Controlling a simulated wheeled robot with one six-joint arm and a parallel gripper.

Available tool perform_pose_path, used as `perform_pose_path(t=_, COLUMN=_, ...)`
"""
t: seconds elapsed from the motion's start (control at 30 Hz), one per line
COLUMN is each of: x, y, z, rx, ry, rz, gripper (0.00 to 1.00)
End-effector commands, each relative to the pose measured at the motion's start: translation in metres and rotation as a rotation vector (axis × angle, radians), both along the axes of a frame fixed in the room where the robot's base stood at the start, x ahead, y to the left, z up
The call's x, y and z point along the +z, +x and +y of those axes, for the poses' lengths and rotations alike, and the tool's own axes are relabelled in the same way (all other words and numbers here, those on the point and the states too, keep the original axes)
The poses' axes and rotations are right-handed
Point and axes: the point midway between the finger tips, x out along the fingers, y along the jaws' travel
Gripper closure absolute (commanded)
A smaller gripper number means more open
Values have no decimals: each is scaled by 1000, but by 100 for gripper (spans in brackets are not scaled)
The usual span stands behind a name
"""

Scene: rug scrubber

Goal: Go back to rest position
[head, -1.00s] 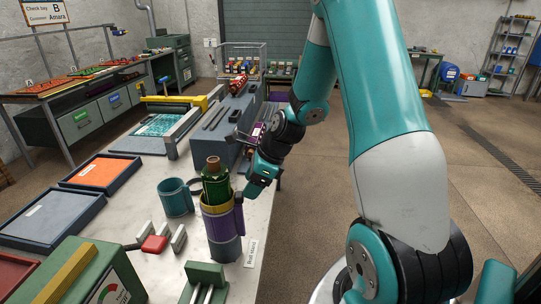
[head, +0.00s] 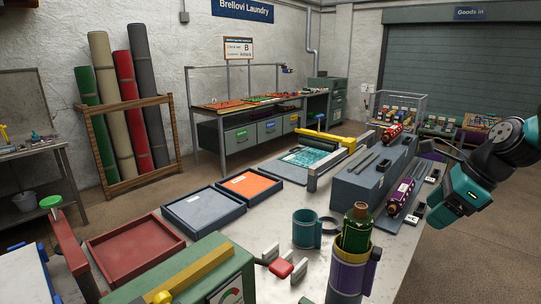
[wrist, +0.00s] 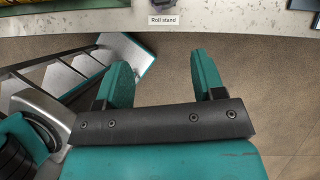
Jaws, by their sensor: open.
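My gripper (wrist: 163,75) is open and empty in the wrist view, its two teal fingers apart over the brown floor. In the head view, my gripper (head: 436,212) hangs at the right, beside the worktable's (head: 408,245) right edge. The green roll or bottle (head: 357,228) stands upright in a purple holder with a yellow rim (head: 347,272), to the left of my gripper and apart from it. The "Roll stand" label (wrist: 163,20) lies on the table edge in the wrist view.
A grey block (head: 365,190) with dark red rolls stands on the table near my gripper. A teal mug (head: 306,229), trays (head: 203,211) and a green scale (head: 190,275) are farther left. Open floor (head: 480,265) lies at the right.

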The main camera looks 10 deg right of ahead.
Motion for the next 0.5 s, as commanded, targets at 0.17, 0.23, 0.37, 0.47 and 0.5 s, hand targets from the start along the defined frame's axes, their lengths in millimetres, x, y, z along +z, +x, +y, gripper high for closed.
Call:
perform_pose_path(t=0.17, x=2, y=-2, z=63, rx=407, ry=-109, rz=-99, gripper=37)
perform_pose_path(t=0.23, x=3, y=-10, z=102, rx=685, ry=-177, rz=-174, gripper=37)
perform_pose_path(t=0.37, x=3, y=-40, z=172, rx=1247, ry=-295, rz=-347, gripper=37)
perform_pose_path(t=0.47, x=0, y=-72, z=215, rx=1671, ry=-368, rz=-497, gripper=37)
perform_pose_path(t=0.5, x=-1, y=-86, z=229, rx=1830, ry=-391, rz=-560, gripper=37)
